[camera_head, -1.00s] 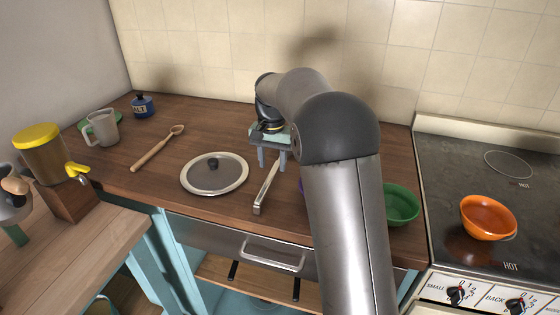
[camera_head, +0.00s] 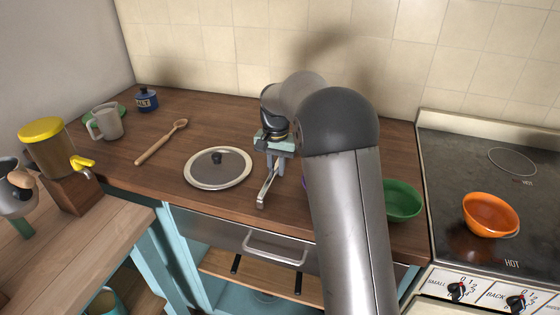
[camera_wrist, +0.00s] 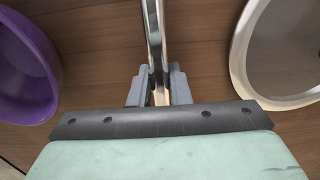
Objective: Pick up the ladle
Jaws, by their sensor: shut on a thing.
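My gripper (camera_head: 273,150) is shut on a slim silver metal utensil (camera_head: 266,187) over the wooden counter. In the wrist view the gripper (camera_wrist: 158,93) grips the utensil's shiny shaft (camera_wrist: 153,35) between its fingers. Its full shape is partly hidden, so I cannot tell whether it is a ladle or tongs. I cannot tell whether it is clear of the counter. A wooden spoon-like utensil with a round bowl (camera_head: 161,143) lies farther left, apart from my gripper.
A glass lid (camera_head: 218,169) lies just left of the gripped utensil. A purple bowl (camera_wrist: 25,70) is close by on the other side. A green bowl (camera_head: 402,201) is right of my arm. An orange bowl (camera_head: 490,215) sits on the stove (camera_head: 450,180).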

